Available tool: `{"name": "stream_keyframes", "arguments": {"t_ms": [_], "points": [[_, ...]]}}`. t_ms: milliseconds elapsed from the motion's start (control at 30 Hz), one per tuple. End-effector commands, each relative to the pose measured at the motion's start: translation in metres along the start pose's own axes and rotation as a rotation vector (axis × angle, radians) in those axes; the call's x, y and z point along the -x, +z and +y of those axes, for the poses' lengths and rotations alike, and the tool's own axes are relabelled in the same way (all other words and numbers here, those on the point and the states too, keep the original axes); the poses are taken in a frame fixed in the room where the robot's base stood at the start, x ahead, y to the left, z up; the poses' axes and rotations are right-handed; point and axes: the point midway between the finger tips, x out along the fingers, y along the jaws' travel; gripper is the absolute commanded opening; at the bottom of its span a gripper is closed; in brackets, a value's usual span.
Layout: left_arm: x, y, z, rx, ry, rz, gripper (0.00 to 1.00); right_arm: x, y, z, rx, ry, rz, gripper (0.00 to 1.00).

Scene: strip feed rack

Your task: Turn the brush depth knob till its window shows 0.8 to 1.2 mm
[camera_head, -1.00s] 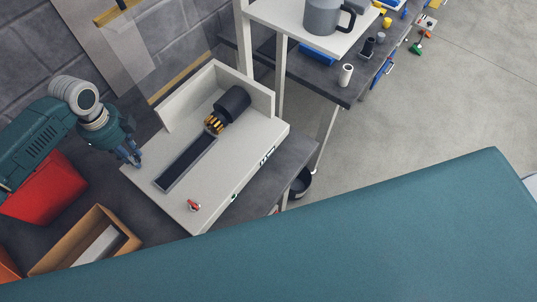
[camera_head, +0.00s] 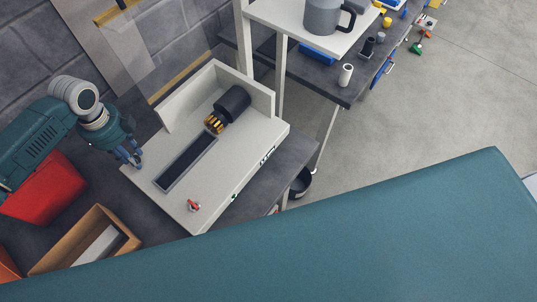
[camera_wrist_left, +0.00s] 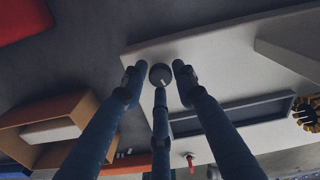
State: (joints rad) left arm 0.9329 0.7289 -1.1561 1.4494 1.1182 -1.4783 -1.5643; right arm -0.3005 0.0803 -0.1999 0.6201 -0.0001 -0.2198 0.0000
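A dark round knob (camera_wrist_left: 161,76) with a pale line on its face shows in the left wrist view, at the near corner of the pale feed rack (camera_wrist_left: 215,62). In the head view the rack (camera_head: 225,165) stands on the dark bench, and my gripper hides the knob. My left gripper (camera_head: 137,160) is over the rack's left corner. In the left wrist view its fingertips (camera_wrist_left: 160,82) are spread around the knob, with gaps at the sides; the gripper is open. I cannot make out a depth window or its reading. My right gripper is not in view.
On the rack are a dark slot (camera_head: 187,163), a black cylinder with a golden brush (camera_head: 213,124) and a small red-handled part (camera_head: 193,206). A red bin (camera_head: 45,188) and an open cardboard box (camera_head: 125,238) stand to the left. A back wall rises behind the rack.

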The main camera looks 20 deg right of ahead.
Motion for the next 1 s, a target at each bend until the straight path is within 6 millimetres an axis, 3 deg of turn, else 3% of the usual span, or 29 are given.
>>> {"name": "stream_keyframes", "arguments": {"t_ms": [267,767,1000], "points": [[0.006,0.000,0.000,0.000,-0.001,0.000,0.29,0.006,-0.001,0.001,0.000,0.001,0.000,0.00],[0.045,0.000,-0.001,0.000,-0.001,0.000,0.29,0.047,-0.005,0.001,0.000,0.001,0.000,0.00],[0.058,0.000,-0.001,0.000,-0.002,0.000,0.29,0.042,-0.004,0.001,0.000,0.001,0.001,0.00]]}}
